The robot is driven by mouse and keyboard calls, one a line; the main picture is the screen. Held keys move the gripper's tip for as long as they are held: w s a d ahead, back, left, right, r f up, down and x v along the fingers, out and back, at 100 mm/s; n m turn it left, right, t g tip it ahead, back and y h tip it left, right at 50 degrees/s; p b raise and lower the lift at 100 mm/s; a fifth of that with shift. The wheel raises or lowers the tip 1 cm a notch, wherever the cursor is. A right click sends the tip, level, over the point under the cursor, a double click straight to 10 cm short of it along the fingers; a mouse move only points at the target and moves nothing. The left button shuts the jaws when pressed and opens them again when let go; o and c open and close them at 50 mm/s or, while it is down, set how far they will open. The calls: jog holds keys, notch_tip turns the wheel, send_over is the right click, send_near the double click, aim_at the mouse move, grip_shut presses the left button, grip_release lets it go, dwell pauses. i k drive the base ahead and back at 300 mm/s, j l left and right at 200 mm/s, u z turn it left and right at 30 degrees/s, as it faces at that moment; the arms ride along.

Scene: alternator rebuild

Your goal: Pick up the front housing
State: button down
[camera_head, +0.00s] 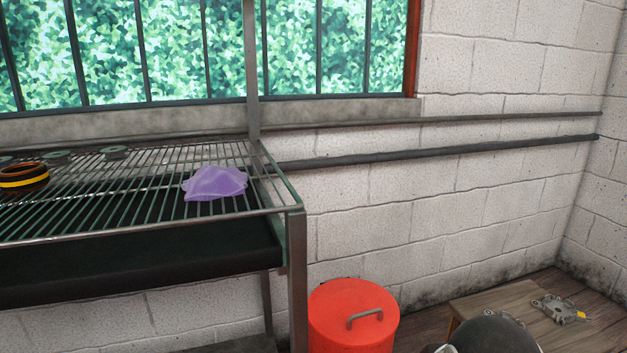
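A grey metal part with openings and a small yellow spot (558,309) lies on a low wooden surface at the lower right. It may be the front housing, but it is too small to tell for certain. My gripper is not in view. A dark rounded shape at the bottom edge, probably part of my arm, covers the near part of the wooden surface.
A wire-rack shelf (120,205) stands at the left, holding a purple cloth (214,183), a black and orange ring-shaped item (23,178) and small grey-green discs. A red lidded bin (352,318) stands between the shelf and the wooden surface (490,303). Block walls close the back and right.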

aim_at(547, 304)
jog(key=z, duration=1.35)
jog(key=i+j, duration=0.2)
jog(key=i, duration=0.35)
jog(key=i+j+u, duration=0.1)
jog(key=i, duration=0.45)
jog(key=j, duration=0.1)
